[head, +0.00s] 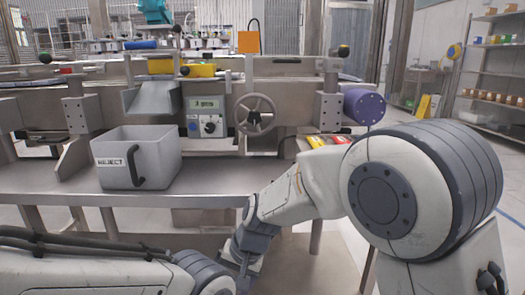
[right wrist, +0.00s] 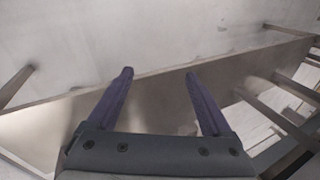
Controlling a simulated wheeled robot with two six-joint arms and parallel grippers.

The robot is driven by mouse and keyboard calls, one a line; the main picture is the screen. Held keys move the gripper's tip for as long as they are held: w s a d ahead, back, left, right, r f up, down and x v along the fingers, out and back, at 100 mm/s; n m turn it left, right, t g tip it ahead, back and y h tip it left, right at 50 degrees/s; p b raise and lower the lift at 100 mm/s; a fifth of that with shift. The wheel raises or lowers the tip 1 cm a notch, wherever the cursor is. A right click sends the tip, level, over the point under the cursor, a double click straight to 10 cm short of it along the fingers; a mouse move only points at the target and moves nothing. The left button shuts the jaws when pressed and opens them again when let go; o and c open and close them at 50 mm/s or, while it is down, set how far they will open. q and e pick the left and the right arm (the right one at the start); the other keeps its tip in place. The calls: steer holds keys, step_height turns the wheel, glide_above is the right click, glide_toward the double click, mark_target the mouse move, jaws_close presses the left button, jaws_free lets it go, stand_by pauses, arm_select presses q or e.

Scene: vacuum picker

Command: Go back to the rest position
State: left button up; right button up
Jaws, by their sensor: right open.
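My right arm comes in from the right in the head view and bends down in front of the steel bench. In the right wrist view my right gripper (right wrist: 160,75) is open, its two purple fingers apart with nothing between them. My left arm lies low along the bottom left of the head view. Its gripper is outside the picture.
A steel bench (head: 55,198) carries a grey bin labelled REJECT (head: 137,160) below a metal chute (head: 152,98). A machine with a handwheel (head: 255,115) and purple roller (head: 364,106) stands behind. Shelving (head: 495,75) is at right. Bench legs show in the wrist view.

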steer(key=s+d+f+n+g+h+p, duration=0.1)
steer(key=s+d+f+n+g+h, duration=0.15)
steer(key=s+d, duration=0.2)
steer(key=s+d+r+n+t+p, duration=0.1)
steer(key=s+d+r+n+p, duration=0.25)
steer(key=s+r, duration=0.4)
steer(key=s+d+r+n+p, duration=0.3)
steer(key=s+d+r+p, duration=0.15)
steer(key=s+r, duration=0.35)
step_height(320, 180, up, 37)
steer(key=s+p, duration=0.1)
steer(key=p, duration=3.7)
steer(key=shift+s+a+r+h, duration=0.15)
steer(key=shift+a+h, duration=0.2)
steer(key=shift+a, duration=0.05)
steer(key=shift+t, duration=0.25)
steer(key=shift+c, duration=0.3)
